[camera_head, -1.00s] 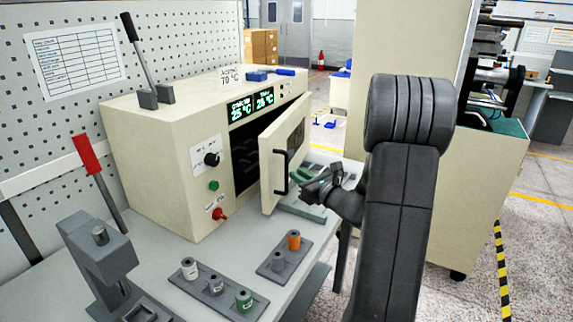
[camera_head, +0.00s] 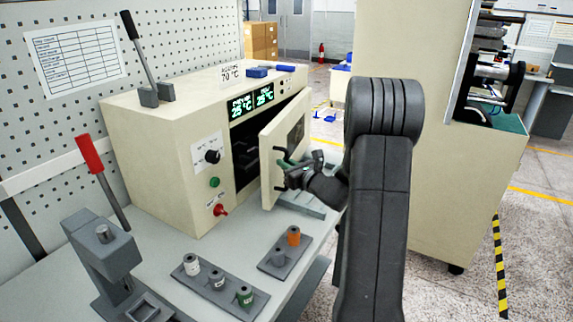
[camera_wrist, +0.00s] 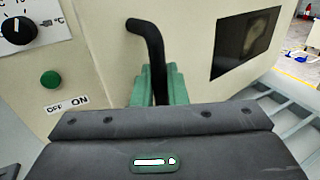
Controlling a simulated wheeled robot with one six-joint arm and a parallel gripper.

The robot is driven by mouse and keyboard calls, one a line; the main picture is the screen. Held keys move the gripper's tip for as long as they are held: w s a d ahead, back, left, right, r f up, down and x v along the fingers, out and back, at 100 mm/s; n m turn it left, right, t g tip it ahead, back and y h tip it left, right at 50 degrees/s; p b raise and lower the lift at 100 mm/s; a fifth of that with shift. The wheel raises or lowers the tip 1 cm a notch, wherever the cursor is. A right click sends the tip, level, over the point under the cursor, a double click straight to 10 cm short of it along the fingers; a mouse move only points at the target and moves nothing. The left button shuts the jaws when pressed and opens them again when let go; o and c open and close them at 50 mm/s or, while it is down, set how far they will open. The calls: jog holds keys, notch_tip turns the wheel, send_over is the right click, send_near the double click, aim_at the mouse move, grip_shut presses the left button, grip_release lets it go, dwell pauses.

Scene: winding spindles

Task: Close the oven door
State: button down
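The cream oven (camera_head: 150,150) stands on the grey bench with its door (camera_head: 275,140) partly open, swung out toward the right. The dark oven interior (camera_head: 245,155) shows beside the door. A black bar handle (camera_head: 277,153) is on the door's outer face; it also shows in the wrist view (camera_wrist: 155,50). My gripper (camera_head: 286,172) is at the handle. In the wrist view, a green finger pad (camera_wrist: 172,85) sits right behind the bar.
Spool holders (camera_head: 215,285) with small spools stand on the bench in front of the oven. A red-handled press (camera_head: 100,240) is at the left. A slotted grey rack (camera_wrist: 285,110) lies beyond the door. A large cream cabinet (camera_head: 440,190) stands behind my arm.

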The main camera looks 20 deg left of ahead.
jog(key=s+a+b, duration=0.1)
jog(key=a+b, duration=0.3)
jog(key=a, duration=0.6)
jog(key=shift+s+r, duration=0.15)
jog(key=shift+a, duration=0.15)
